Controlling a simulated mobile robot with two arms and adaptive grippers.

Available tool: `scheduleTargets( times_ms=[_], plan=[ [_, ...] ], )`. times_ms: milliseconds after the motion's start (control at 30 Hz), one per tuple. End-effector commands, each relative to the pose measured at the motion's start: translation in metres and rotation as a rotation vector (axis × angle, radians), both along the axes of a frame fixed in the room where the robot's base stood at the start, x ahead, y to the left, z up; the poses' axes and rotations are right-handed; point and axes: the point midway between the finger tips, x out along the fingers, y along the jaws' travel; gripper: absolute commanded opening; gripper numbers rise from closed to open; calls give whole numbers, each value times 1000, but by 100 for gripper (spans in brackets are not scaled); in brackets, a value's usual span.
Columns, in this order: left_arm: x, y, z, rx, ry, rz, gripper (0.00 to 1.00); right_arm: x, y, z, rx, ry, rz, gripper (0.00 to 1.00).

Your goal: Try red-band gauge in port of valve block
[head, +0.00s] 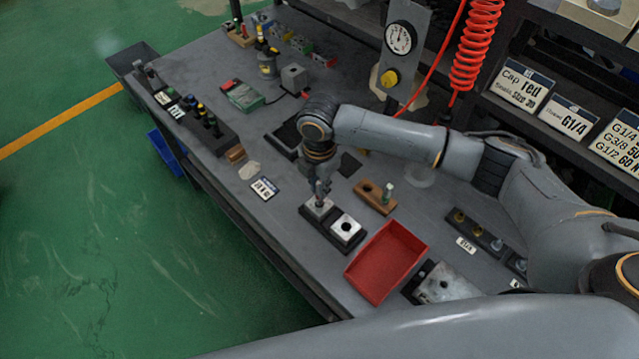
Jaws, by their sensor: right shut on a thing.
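Two light metal valve blocks sit side by side on a dark base near the front edge of the bench. The nearer valve block (347,227) shows a dark open port on top. The farther valve block (316,210) is directly below my right gripper (320,192), which points down. The right gripper is shut on a thin gauge (319,199) with a small reddish part. The fingers hide much of the gauge, and I cannot tell whether its tip is in the port or just above it. My left gripper is not in view.
A red tray (386,262) lies right of the blocks. A wooden holder (375,197) with a pale-topped plug stands behind. A dark rack (206,130) of gauges stands at the left edge. A red coiled hose (475,45) hangs at the back.

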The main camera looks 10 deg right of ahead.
Motion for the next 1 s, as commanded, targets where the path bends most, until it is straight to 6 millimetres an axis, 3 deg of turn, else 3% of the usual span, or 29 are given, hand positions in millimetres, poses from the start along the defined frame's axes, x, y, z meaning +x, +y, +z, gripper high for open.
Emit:
scheduleTargets(
  times_ms=[1000],
  plan=[
    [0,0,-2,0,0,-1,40,-1,0,-6,-1,1,0,0]
  ],
)
